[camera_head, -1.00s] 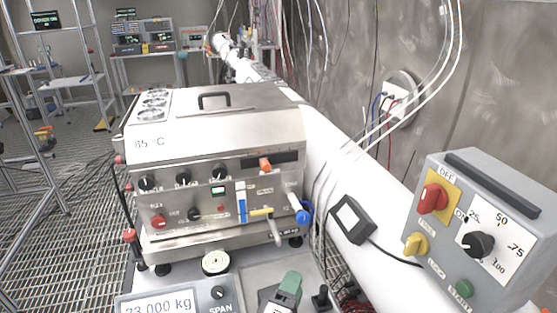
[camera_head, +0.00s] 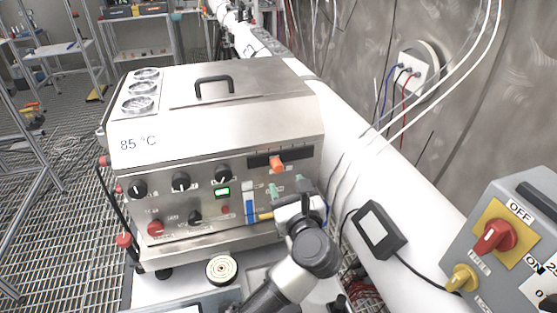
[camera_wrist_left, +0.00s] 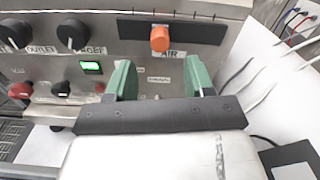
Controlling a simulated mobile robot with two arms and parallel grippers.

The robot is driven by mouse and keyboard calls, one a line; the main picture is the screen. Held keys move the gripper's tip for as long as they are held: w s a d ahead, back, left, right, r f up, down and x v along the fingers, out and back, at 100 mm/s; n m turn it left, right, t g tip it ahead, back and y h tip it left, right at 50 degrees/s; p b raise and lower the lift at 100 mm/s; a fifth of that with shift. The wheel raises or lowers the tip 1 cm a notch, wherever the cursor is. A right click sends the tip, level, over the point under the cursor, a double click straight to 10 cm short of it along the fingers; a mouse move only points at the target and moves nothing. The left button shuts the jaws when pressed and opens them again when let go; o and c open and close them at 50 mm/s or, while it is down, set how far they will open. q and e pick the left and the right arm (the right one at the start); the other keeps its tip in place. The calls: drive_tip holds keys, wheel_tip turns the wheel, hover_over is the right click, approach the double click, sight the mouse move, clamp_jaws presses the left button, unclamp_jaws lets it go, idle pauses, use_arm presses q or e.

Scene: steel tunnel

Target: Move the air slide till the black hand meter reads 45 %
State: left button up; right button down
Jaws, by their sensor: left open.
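The air slide is an orange knob (camera_head: 277,165) in a dark slot at the upper right of the steel machine's front. In the left wrist view the orange knob (camera_wrist_left: 160,38) sits above a label reading AIR. My left gripper (camera_head: 287,188) is open and empty, below the knob and apart from it. In the wrist view its two green fingers (camera_wrist_left: 160,78) stand wide apart, with the knob beyond and above the gap. The black hand meter (camera_head: 380,230) lies tilted on the white pipe; I cannot read a value on its grey screen. My right gripper is not in view.
The steel machine (camera_head: 220,110) has several black knobs and a green display (camera_head: 222,191). My left arm hides its lower right front. A grey control box (camera_head: 500,235) with a red switch stands at the right. A round dial (camera_head: 221,268) sits below the machine.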

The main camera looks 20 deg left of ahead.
sight(279, 169)
use_arm(q)
drive_tip(key=p+x, duration=0.1)
drive_tip(key=x, duration=0.3)
drive_tip(key=shift+r, duration=0.15)
drive_tip(key=x, duration=0.2)
drive_tip(key=p+x, duration=0.1)
drive_tip(key=shift+w+a+f, duration=0.2)
drive_tip(key=shift+w, duration=0.1)
drive_tip(key=shift+w+a, duration=0.1)
drive_tip(key=shift+w, duration=0.05)
drive_tip(key=shift+f, duration=0.1)
drive_tip(key=shift+c, duration=0.5)
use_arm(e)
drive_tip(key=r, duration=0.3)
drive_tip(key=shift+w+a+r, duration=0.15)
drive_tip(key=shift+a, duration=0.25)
use_arm(q)
drive_tip(key=c, duration=0.5)
clamp_jaws()
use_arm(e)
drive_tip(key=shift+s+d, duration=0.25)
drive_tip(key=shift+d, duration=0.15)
